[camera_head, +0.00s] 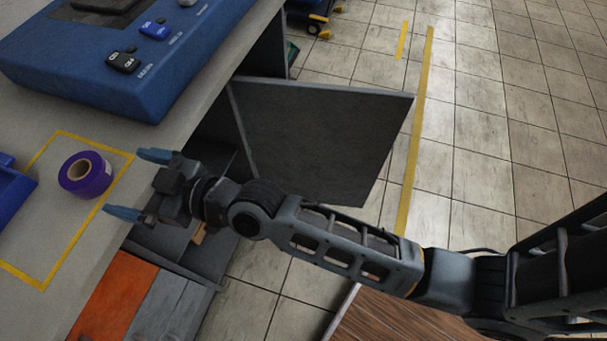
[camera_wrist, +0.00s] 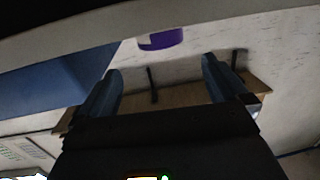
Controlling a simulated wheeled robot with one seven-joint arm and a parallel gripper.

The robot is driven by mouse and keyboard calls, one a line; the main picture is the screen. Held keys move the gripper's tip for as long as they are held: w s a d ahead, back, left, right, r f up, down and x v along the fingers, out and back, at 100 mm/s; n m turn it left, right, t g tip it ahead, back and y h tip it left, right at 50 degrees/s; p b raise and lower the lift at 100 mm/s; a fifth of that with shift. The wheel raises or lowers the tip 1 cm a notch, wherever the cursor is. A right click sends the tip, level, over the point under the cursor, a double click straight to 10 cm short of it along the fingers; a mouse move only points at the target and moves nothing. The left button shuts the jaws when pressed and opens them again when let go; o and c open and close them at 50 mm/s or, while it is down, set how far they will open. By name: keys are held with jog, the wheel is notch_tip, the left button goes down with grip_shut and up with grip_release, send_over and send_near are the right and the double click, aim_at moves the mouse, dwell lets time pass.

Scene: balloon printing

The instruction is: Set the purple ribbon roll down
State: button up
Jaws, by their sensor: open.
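The purple ribbon roll (camera_head: 86,175) sits on the grey tabletop, inside a yellow taped outline (camera_head: 60,258). Its pale core faces up. My gripper (camera_head: 128,182) is open and empty, just to the right of the roll. Its two blue fingertips point toward the roll and are apart from it. In the wrist view the roll (camera_wrist: 160,39) shows beyond the gap between my open fingers (camera_wrist: 160,82), with nothing held between them.
A blue machine (camera_head: 130,60) with buttons stands on the table at upper left. A blue tray (camera_head: 10,195) is at the left edge. An open grey cabinet door (camera_head: 320,135) hangs below the table edge, close behind my arm. Tiled floor lies to the right.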

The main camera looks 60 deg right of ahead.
jog(key=s+d+f+m+h, duration=0.2)
jog(key=s+d, duration=0.4)
jog(key=s, duration=0.5)
jog(key=s+d+f+m+h, duration=0.1)
jog(key=s+d+h, duration=0.1)
jog(key=s+d, duration=0.6)
jog(key=s+r+h, duration=0.1)
jog(key=s+r, duration=0.1)
jog(key=s, duration=0.4)
jog(key=s+r+m+g, duration=0.1)
jog(key=s+r, duration=0.2)
jog(key=s, duration=0.3)
jog(key=s+d+r+h, duration=0.1)
jog(key=s+r, duration=0.2)
jog(key=s, duration=0.3)
jog(key=shift+r+h, duration=0.25)
jog(key=shift+h, duration=0.05)
jog(key=shift+d, duration=0.1)
